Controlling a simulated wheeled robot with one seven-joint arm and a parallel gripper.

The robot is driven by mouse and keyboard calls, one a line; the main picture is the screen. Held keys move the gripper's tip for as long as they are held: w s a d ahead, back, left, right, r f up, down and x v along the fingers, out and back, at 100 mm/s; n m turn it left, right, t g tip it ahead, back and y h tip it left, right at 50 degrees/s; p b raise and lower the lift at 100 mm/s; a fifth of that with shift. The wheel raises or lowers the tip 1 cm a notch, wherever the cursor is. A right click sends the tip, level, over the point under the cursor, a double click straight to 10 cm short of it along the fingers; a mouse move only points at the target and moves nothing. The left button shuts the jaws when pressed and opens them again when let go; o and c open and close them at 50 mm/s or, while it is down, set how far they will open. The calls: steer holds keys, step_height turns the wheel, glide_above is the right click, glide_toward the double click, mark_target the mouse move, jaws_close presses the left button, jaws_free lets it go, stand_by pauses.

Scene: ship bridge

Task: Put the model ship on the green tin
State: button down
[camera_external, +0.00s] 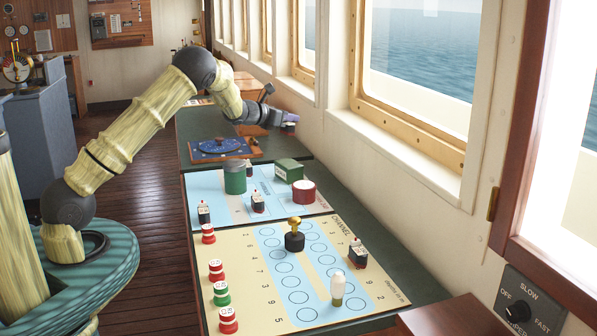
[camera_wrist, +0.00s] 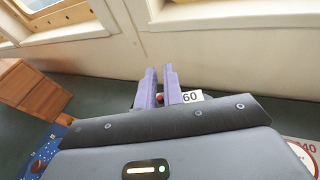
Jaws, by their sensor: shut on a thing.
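My gripper (camera_external: 290,119) is at the far part of the long counter, near the window wall, with its purple fingers close together. It is shut on a small dark and red thing (camera_external: 289,127), which seems to be the model ship; the fingers hide most of it. In the wrist view a bit of red shows between the fingertips (camera_wrist: 163,90). A white piece marked 60 (camera_wrist: 190,96) shows beside them; I cannot tell whether it belongs to the held thing. A green cylindrical tin (camera_external: 235,180) stands upright on the blue chart, nearer the external camera than my gripper.
A green box (camera_external: 288,169) and a red round tin (camera_external: 303,193) stand right of the green tin. Small ships (camera_external: 257,203) (camera_external: 357,253), a black-and-gold piece (camera_external: 294,238), a white bulb-shaped piece (camera_external: 338,288) and red and green drums (camera_external: 221,294) are around.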

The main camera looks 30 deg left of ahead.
step_height(320, 180, down, 6)
steer(key=shift+p, duration=0.45)
steer(key=shift+f+p, duration=0.3)
steer(key=shift+f, duration=1.6)
steer(key=shift+f, duration=0.1)
steer(key=c, duration=1.5)
jaws_free()
steer(key=b+v, duration=0.2)
steer(key=v, duration=1)
steer(key=shift+b, duration=0.3)
steer(key=shift+a, duration=0.15)
